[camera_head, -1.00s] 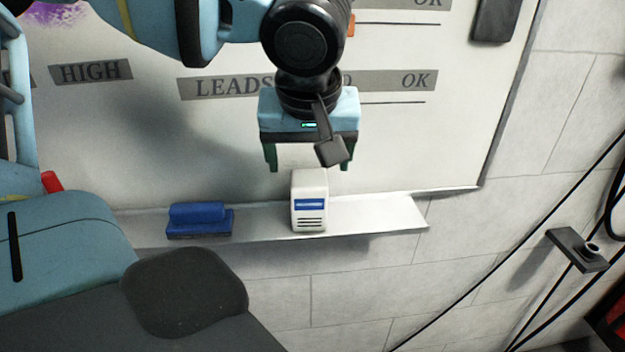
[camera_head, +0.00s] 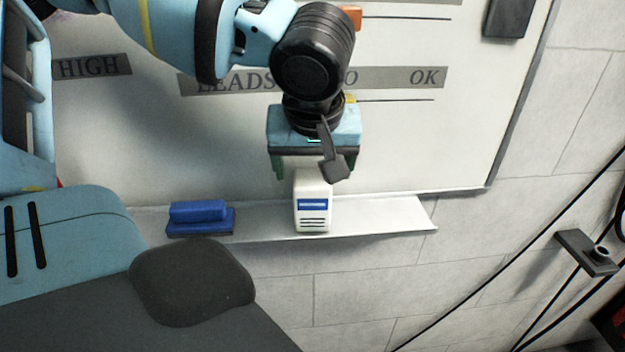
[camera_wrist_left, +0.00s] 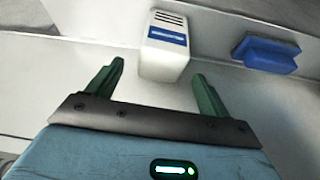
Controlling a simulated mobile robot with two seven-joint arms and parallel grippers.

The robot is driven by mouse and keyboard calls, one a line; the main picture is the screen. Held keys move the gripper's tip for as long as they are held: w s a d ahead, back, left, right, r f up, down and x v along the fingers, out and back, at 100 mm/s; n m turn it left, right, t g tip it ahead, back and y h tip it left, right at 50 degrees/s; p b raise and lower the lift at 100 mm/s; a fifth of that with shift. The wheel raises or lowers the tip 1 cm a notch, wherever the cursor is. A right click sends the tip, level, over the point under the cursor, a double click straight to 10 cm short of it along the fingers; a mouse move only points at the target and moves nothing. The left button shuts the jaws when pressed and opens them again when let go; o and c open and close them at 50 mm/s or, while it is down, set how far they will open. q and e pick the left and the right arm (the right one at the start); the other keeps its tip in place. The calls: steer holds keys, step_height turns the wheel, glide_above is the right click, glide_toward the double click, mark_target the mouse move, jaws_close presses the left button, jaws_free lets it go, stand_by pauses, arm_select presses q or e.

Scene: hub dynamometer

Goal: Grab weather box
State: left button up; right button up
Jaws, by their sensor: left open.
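The weather box (camera_head: 312,207) is a small white box with a blue label and dark slots. It stands upright on the whiteboard's ledge. In the left wrist view the weather box (camera_wrist_left: 165,50) lies just beyond the fingertips, roughly between their lines. My left gripper (camera_head: 308,172) is open, with green fingers, at the top of the box in the head view. In the left wrist view my left gripper (camera_wrist_left: 160,75) has its fingers apart with nothing gripped. The wrist partly hides the fingers in the head view. My right gripper is not in view.
A blue eraser (camera_head: 200,218) sits on the ledge (camera_head: 385,215), left of the box; the wrist view shows the eraser (camera_wrist_left: 265,54) at right. The whiteboard (camera_head: 420,150) stands behind. The ledge right of the box is clear. A wall bracket (camera_head: 588,252) and cables are at right.

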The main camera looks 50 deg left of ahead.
mark_target(313, 177)
arm_select(q)
steer(key=x, duration=0.4)
steer(key=shift+s, duration=0.1)
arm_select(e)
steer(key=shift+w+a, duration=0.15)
arm_select(q)
steer(key=shift+c, duration=0.4)
steer(key=c, duration=1.2)
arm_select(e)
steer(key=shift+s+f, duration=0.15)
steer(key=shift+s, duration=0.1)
arm_select(q)
steer(key=shift+r, duration=0.1)
